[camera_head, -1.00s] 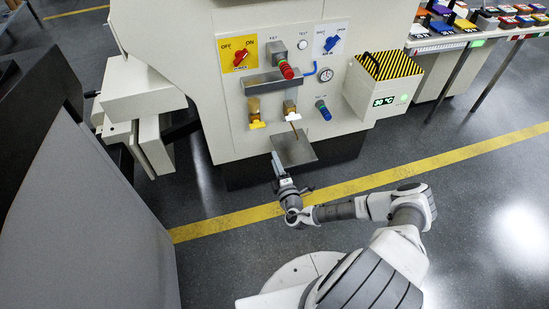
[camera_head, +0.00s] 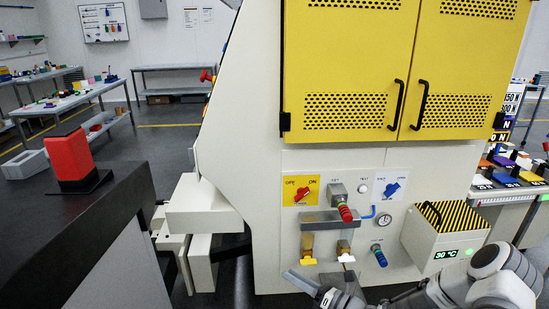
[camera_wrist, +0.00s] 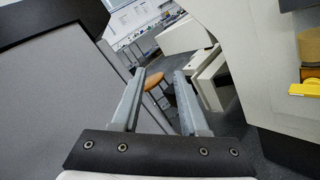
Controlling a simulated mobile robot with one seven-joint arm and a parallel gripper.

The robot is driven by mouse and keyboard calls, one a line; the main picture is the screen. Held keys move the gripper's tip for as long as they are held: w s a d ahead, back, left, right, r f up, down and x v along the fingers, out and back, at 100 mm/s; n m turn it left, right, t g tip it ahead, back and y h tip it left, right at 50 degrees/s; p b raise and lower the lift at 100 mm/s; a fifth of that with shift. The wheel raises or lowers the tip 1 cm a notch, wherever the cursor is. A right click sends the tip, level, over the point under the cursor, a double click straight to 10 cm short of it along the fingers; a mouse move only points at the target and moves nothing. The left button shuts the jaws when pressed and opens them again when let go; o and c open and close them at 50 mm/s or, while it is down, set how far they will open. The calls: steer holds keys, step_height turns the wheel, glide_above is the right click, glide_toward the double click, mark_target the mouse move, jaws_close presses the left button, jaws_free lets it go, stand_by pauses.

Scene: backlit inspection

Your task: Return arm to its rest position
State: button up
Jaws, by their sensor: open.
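My gripper (camera_head: 292,276) is low in front of the machine's control panel (camera_head: 350,210), pointing left. My arm (camera_head: 490,280) comes in from the lower right. In the wrist view my gripper (camera_wrist: 159,76) has its two grey fingers apart, with nothing between them. Through the gap I see the floor and a round orange-brown stool seat (camera_wrist: 154,81), farther off.
The machine has closed yellow doors (camera_head: 350,60) above the panel. A striped box (camera_head: 445,235) reading 30 °C juts out at right. A dark-topped grey cabinet (camera_head: 100,230) with a red block (camera_head: 70,158) stands at left. White blocks (camera_head: 205,208) project between cabinet and machine.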

steer(key=s+a+r+n+g+h, duration=0.25)
steer(key=s+r+n+g, duration=0.4)
steer(key=n, duration=0.35)
steer(key=s+a+r+n+g+h, duration=0.1)
steer(key=s+r+n+g+h, duration=0.2)
steer(key=s+r+n+g, duration=0.5)
steer(key=s+d+r+n+t+h, duration=0.9)
steer(key=s+d+r+n, duration=0.3)
steer(key=s+r+n, duration=0.1)
steer(key=shift+s+r+n+h, duration=0.2)
steer(key=shift+r+n+h, duration=0.15)
steer(key=shift+r+n, duration=0.45)
